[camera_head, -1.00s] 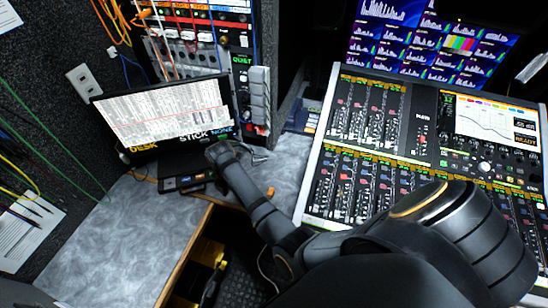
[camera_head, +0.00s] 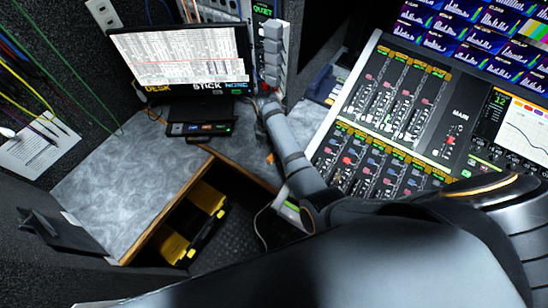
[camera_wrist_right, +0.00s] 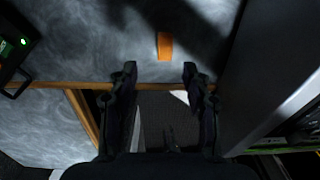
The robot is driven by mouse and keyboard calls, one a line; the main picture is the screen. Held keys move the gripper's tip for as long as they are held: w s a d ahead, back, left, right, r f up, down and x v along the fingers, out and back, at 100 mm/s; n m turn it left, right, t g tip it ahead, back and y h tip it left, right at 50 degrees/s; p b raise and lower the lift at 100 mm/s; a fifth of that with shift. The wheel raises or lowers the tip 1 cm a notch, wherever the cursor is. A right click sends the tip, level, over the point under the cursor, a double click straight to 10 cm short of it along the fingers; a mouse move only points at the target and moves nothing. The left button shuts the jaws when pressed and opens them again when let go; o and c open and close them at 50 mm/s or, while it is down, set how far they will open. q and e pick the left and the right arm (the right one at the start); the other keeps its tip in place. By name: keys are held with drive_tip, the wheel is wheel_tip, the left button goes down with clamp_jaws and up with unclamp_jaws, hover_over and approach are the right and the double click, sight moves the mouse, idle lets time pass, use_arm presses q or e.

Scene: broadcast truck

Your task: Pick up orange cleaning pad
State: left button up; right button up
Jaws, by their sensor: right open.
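The orange cleaning pad (camera_wrist_right: 165,46) lies on the grey desk top near its wooden front edge in the right wrist view. In the head view only a small orange bit of it (camera_head: 270,158) shows beside my right forearm. My right gripper (camera_wrist_right: 160,70) is open and empty. In the wrist view its two fingertips sit over the desk edge, just short of the pad, with the pad roughly in line with the gap between them. In the head view my right arm reaches over the desk, and its fingers are not clear there. My left gripper is not in view.
A black device with lit buttons (camera_head: 200,129) sits on the grey desk (camera_head: 125,165) below a monitor (camera_head: 182,60). A large mixing console (camera_head: 385,110) stands right of my arm. Below the desk is an opening with a black and yellow case (camera_head: 192,222).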

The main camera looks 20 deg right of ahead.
sight(271, 157)
wheel_tip(271, 157, down, 3)
drive_tip(key=shift+r, duration=0.2)
drive_tip(key=shift+d+f, duration=0.2)
drive_tip(key=shift+s+d+f, duration=0.1)
drive_tip(key=shift+d+f, duration=0.05)
drive_tip(key=shift+f, duration=0.35)
wheel_tip(271, 157, down, 4)
drive_tip(key=shift+f, duration=0.1)
drive_tip(key=shift+s, duration=0.1)
clamp_jaws()
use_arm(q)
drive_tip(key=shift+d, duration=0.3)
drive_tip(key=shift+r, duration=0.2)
use_arm(e)
drive_tip(key=shift+r, duration=0.2)
